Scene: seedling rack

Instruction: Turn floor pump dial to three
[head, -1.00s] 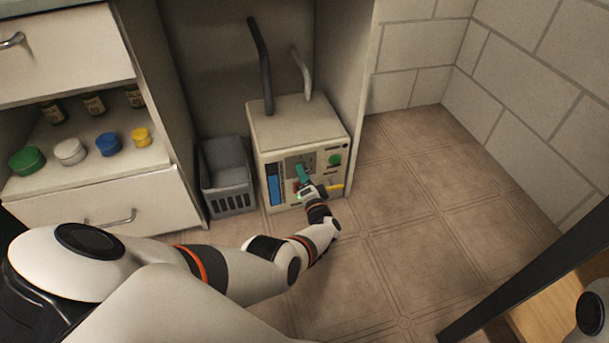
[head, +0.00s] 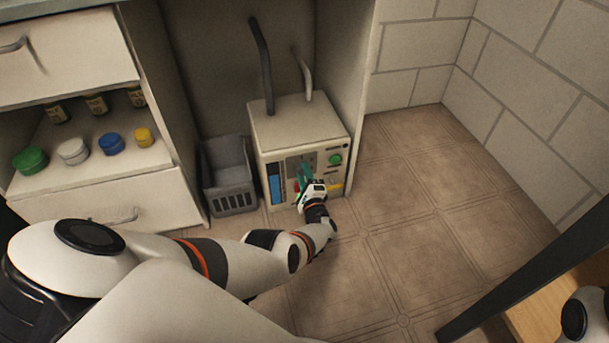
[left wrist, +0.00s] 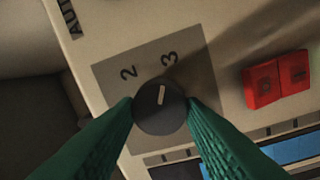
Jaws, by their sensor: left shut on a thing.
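The floor pump (head: 293,127) is a cream box on the floor with two pipes rising from its top. Its dial (left wrist: 152,120) is a dark round knob with a white pointer mark, on a grey plate (left wrist: 103,66) with the numbers 2 and 3 visible. The pointer leans slightly right of straight up, close to the direction of the 3. My left gripper (left wrist: 160,108) has its green fingers on either side of the dial and is shut on it. In the head view the left gripper (head: 304,174) hides the dial. My right gripper is out of view.
Red switches (left wrist: 277,79) sit right of the dial, and a blue strip (head: 275,184) is on the pump's front left. A grey basket (head: 230,190) stands left of the pump. Cabinet walls flank the pump. The tiled floor (head: 420,210) to the right is clear.

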